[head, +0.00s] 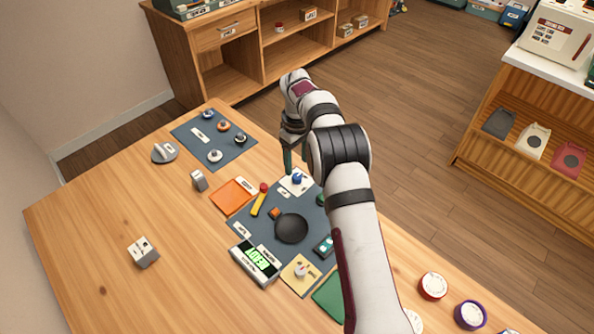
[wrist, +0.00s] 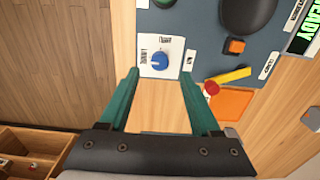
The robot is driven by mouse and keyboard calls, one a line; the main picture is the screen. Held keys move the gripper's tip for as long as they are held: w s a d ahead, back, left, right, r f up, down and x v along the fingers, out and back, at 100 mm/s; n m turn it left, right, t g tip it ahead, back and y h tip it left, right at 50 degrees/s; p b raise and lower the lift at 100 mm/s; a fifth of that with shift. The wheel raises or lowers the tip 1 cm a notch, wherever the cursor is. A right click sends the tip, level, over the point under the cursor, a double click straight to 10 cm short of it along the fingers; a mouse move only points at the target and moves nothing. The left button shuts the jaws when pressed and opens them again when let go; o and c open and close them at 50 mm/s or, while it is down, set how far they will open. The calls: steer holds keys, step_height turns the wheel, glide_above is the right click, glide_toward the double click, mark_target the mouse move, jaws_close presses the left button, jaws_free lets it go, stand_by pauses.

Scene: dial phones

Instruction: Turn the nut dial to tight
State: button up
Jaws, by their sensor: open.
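A blue dial knob (head: 297,179) sits on a white plate (head: 306,187) at the back edge of the dark panel. In the wrist view the blue knob (wrist: 159,61) and its white plate (wrist: 173,44) lie just ahead of my fingertips, with small labels on the plate. I cannot read any label as "nut" or "tight". My gripper (head: 289,168) is open above and close to this plate. In the wrist view my gripper (wrist: 159,76) has its green fingers apart, on either side of the knob's line, with nothing between them. Contact is not visible.
The panel (head: 317,224) also holds a black dome (head: 291,228), an orange button (head: 274,213) and a yellow lever (head: 258,205). A green READY display (head: 256,261) and a yellow-plated knob (head: 300,271) stand in front. A mat (head: 230,154) with several knobs lies back left.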

mark_target(297, 176)
step_height(297, 176, down, 5)
steer(key=shift+f, duration=0.1)
jaws_close()
stand_by(0.4)
